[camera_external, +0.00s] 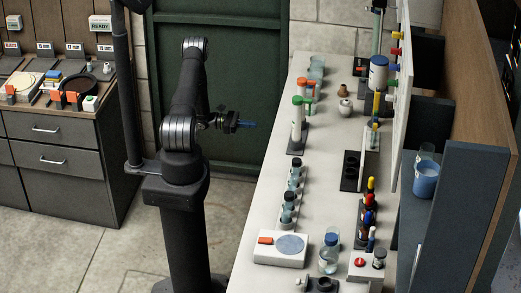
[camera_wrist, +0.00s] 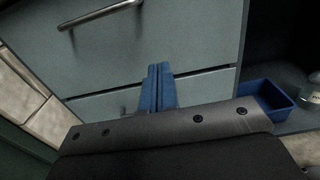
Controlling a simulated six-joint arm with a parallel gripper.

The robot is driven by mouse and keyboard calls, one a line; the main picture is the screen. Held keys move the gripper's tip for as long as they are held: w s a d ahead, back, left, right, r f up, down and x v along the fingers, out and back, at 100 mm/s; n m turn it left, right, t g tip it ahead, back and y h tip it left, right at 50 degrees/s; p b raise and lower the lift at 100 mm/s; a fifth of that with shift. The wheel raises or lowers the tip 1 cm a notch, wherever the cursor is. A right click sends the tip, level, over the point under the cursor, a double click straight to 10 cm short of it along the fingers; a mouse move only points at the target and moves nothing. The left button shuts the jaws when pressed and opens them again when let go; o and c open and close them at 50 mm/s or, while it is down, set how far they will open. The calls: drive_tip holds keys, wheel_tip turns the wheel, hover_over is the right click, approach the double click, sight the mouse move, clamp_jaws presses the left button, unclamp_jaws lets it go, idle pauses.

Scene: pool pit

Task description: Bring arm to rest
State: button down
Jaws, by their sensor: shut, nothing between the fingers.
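My gripper (camera_external: 246,124) is at the left side of the white bench in the external view, out over the floor in front of the dark green door. Its blue fingers point right, towards the bench, and are apart from it. In the wrist view the blue fingers (camera_wrist: 158,87) lie together, shut with nothing between them. They point at grey drawer fronts with metal handles. My arm is folded on its column, with the elbow raised.
The white bench (camera_external: 262,215) carries tube racks, bottles, vials and a scale (camera_external: 281,248). Grey drawers (camera_external: 60,157) stand at the left. A blue bin (camera_wrist: 266,97) sits on a low shelf at the right of the wrist view. The floor around my column looks clear.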

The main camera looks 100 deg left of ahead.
drive_tip(key=shift+s, duration=0.35)
drive_tip(key=shift+w, duration=0.1)
drive_tip(key=w, duration=1.3)
drive_tip(key=shift+w, duration=0.2)
